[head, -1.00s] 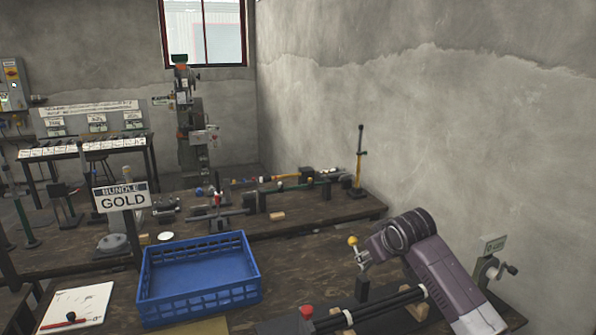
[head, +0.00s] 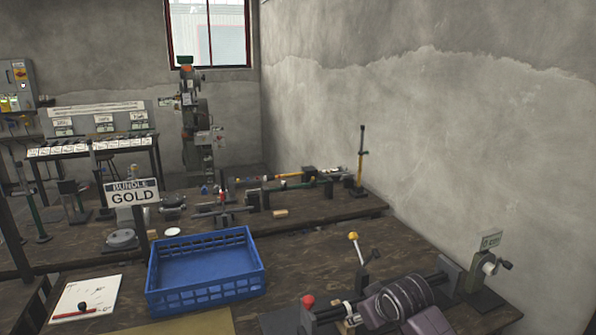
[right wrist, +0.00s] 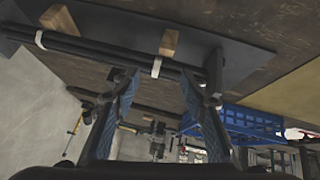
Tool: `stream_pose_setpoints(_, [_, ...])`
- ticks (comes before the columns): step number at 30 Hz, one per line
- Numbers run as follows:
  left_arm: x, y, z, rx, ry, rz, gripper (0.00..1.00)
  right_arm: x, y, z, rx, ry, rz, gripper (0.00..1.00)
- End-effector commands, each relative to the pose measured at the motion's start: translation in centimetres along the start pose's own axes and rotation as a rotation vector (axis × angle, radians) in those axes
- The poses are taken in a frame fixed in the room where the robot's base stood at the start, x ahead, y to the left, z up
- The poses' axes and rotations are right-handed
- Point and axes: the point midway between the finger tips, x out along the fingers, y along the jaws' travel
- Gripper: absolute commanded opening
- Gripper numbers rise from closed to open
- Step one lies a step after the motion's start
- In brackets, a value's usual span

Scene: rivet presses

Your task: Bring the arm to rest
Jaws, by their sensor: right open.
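My right arm's purple-grey link (head: 400,300) shows at the lower right in the head view. In the right wrist view my right gripper (right wrist: 159,76) is open, its two blue-padded fingers apart with nothing between them. Beyond the fingertips lie dark rods (right wrist: 95,52) with white bands, along a dark plate (right wrist: 245,62) with wooden blocks (right wrist: 170,40). I cannot tell whether the fingertips touch the rods. In the head view the gripper itself is hidden or out of frame. My left gripper is not in view.
A blue crate (head: 205,296) stands on the near bench beside the GOLD sign (head: 133,194). White paper (head: 86,297) lies at the left.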

Motion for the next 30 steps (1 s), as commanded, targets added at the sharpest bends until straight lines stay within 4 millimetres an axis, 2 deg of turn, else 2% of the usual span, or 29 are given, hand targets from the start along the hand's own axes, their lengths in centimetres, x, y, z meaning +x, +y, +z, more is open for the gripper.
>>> stream_pose_setpoints(1, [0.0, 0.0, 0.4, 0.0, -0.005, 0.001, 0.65, 0.3, -1.6, 2.0, 0.005, -0.015, -0.019, 0.4])
stream_pose_setpoints(4, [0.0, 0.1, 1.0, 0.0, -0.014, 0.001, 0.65, 0.3, -4.5, 6.1, 0.022, -0.043, -0.048, 0.4])
stream_pose_setpoints(8, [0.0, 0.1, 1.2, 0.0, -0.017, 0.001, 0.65, -0.8, -8.0, 12.2, 0.061, -0.085, -0.077, 0.4])
stream_pose_setpoints(12, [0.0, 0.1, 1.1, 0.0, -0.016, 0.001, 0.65, -3.0, -11.0, 18.6, 0.114, -0.138, -0.092, 0.4])
stream_pose_setpoints(18, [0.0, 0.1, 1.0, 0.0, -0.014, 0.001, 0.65, -7.5, -13.6, 26.5, 0.193, -0.219, -0.087, 0.4])
stream_pose_setpoints(24, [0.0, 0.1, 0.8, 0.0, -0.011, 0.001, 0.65, -11.1, -14.5, 31.2, 0.244, -0.279, -0.067, 0.4])
stream_pose_setpoints(30, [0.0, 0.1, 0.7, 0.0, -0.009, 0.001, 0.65, -14.2, -14.9, 34.5, 0.282, -0.328, -0.045, 0.4])
